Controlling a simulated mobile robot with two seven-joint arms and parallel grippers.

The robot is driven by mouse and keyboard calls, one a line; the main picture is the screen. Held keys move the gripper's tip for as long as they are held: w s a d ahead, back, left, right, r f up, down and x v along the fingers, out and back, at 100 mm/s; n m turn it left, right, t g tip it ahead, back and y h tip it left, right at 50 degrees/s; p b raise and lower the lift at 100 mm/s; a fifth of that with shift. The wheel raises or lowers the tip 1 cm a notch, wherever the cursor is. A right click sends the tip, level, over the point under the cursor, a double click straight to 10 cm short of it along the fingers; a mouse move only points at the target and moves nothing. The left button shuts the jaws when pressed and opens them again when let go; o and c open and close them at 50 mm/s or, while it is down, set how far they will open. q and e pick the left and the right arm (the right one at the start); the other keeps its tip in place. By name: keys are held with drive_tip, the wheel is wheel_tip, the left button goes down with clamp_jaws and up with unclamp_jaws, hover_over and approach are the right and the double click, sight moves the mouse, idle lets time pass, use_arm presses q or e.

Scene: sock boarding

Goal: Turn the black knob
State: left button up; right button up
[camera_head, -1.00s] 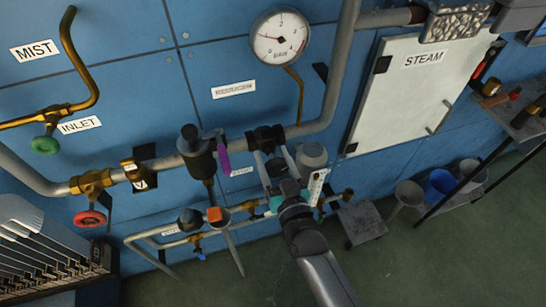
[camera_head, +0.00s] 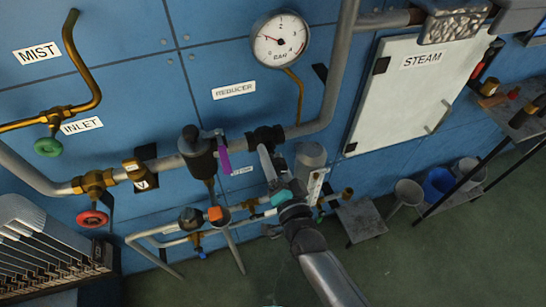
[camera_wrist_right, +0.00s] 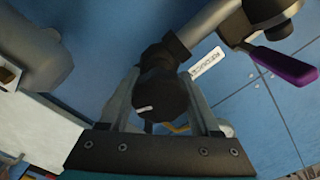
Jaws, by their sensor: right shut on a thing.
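The black knob (camera_head: 263,134) sits on the grey pipe near the REDUCER label (camera_head: 234,90). In the right wrist view, the black knob (camera_wrist_right: 160,97) with a short white mark fills the space between my two fingers. My right gripper (camera_head: 267,150) reaches up to it from below and is shut on it; in the wrist view the fingers of the right gripper (camera_wrist_right: 162,88) stand on either side of the knob. The fingers partly hide the knob in the head view. My left gripper is not in view.
A purple-handled valve (camera_head: 223,158) stands just left of the knob. A grey cylinder (camera_head: 310,158) is close to its right. A pressure gauge (camera_head: 280,38) hangs above. A STEAM door (camera_head: 415,95) is at the right, and open floor (camera_head: 410,250) lies below.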

drive_tip(key=shift+m, duration=2)
drive_tip(key=o, duration=1.4)
drive_tip(key=v, duration=1.5)
drive_tip(key=shift+s+d+b, duration=0.1)
drive_tip(key=shift+b, duration=0.2)
